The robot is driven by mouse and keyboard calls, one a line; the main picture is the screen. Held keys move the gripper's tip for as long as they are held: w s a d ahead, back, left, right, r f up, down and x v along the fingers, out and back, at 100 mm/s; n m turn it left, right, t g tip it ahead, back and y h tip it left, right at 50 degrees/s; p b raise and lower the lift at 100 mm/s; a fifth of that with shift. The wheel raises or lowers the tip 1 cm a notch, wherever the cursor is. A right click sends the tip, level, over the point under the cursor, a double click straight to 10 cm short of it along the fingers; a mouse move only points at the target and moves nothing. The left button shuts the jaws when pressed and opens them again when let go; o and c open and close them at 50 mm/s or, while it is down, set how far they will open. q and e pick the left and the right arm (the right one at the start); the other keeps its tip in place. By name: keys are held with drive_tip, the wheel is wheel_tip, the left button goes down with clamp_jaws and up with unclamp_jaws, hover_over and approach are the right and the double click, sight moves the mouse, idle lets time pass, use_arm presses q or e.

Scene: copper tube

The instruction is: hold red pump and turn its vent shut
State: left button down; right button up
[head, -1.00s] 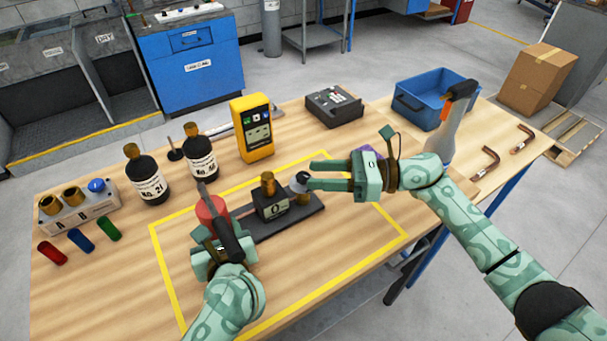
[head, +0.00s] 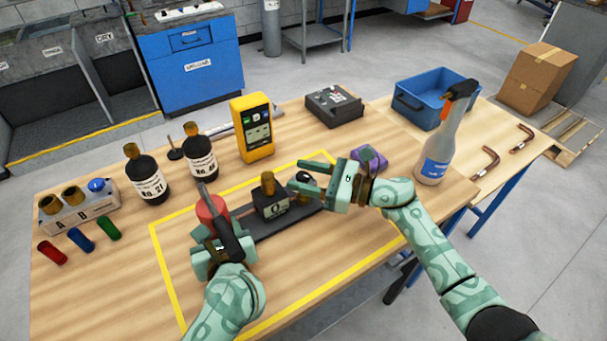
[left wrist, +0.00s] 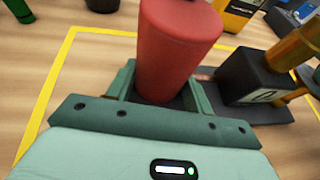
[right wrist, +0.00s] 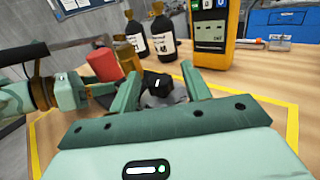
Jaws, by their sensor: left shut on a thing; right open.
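The red pump body (head: 211,214) is an upright red cylinder at the left end of a dark base. My left gripper (left wrist: 160,92) has a finger on each side of its lower part and is shut on it; the left wrist view shows the red cylinder (left wrist: 178,45) between the fingers. A black block with a brass top (head: 270,203) stands beside it on the base. The vent seems to be the black knob (right wrist: 158,82) on a grey round part. My right gripper (right wrist: 157,90) is open, with its fingers to either side of the knob; I cannot tell whether they touch it.
A yellow line (head: 345,265) frames the work area. Two black bottles (head: 149,183), a yellow meter (head: 252,130) and a dark box (head: 334,106) stand behind. A purple-edged item (head: 370,158) and a spray bottle (head: 440,150) stand near my right arm.

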drive_tip(key=shift+a, duration=0.2)
drive_tip(key=c, duration=0.9)
drive_tip(key=shift+c, duration=0.2)
drive_tip(key=shift+f+m+t, duration=0.1)
drive_tip(key=shift+m+t, duration=0.2)
drive_tip(key=shift+t, duration=0.2)
drive_tip(key=m+t+h, duration=0.2)
drive_tip(key=t, duration=0.1)
drive_tip(key=m+t+h, duration=0.1)
drive_tip(key=m+t, duration=0.1)
drive_tip(key=t, duration=0.1)
drive_tip(key=shift+f+m+h, duration=0.15)
drive_tip(key=shift+m+h, duration=0.15)
drive_tip(key=shift+h, duration=0.1)
drive_tip(key=shift+m+t+h, duration=0.3)
drive_tip(key=shift+t, duration=0.5)
drive_tip(key=o, duration=0.9)
drive_tip(key=shift+r, duration=0.2)
